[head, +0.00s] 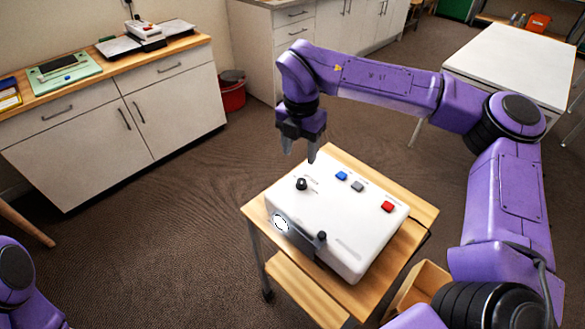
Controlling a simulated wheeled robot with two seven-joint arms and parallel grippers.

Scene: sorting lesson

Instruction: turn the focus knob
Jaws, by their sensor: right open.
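A white box-shaped device (345,215) sits on a small wooden table. A black knob (302,184) stands on its top near the back left, and a second black knob (322,236) stands near its front edge. I cannot read the small labels, so I cannot tell which is the focus knob. My right gripper (300,153) is open and empty, pointing down just above and behind the back left knob, apart from it. My left gripper is out of view; only part of that arm shows at the lower left.
Blue (341,176), grey (358,186) and red (388,207) buttons line the device's back right side. A round white dial or lens (281,222) is on its left side. The wooden table (425,212) has narrow bare margins. Cabinets stand farther back, with open floor between.

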